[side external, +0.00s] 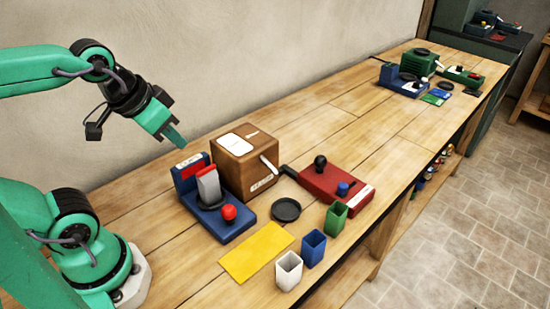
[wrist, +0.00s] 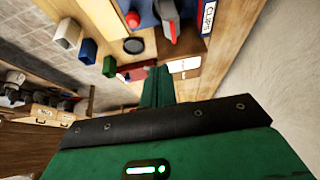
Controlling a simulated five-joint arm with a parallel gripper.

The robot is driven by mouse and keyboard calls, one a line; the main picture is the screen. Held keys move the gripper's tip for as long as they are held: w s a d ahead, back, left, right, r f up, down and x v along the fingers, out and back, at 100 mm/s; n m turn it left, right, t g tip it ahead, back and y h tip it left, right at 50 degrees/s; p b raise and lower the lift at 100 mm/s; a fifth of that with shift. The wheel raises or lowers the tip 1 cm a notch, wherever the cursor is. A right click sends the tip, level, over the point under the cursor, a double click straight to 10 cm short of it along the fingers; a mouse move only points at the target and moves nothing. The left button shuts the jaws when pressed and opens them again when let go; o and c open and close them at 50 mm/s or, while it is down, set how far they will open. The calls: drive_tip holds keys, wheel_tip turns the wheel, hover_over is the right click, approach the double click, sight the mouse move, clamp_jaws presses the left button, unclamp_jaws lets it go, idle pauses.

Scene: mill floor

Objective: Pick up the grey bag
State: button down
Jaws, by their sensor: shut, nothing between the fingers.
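A grey upright piece with a red top (side external: 209,188), which looks like the grey bag, stands on a blue base (side external: 232,228) with a red knob. It also shows at the top edge of the wrist view (wrist: 167,9), partly cut off. My gripper (side external: 178,142) is shut and empty. It hangs in the air above and to the left of the blue base, apart from everything. In the wrist view its green fingers (wrist: 157,72) are together.
A brown box machine (side external: 243,170) stands right behind the blue base. A red device (side external: 335,190), a black dish (side external: 286,210), a yellow sheet (side external: 257,252) and white (side external: 288,272), blue (side external: 313,250) and green (side external: 335,219) cups are nearby. The bench's left middle is clear.

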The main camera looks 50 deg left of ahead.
idle(0.3)
drive_tip(key=c, duration=0.9)
unclamp_jaws()
drive_tip(key=shift+w, duration=0.1)
drive_tip(key=g, duration=0.5)
hover_over(207, 177)
wheel_tip(207, 177, down, 10)
drive_tip(key=shift+f, duration=0.15)
drive_tip(key=shift+a+f+g, duration=0.1)
drive_tip(key=shift+f+g, duration=0.2)
drive_tip(key=shift+f, duration=0.25)
drive_tip(key=shift+f, duration=0.1)
drive_tip(key=shift+f, duration=1.2)
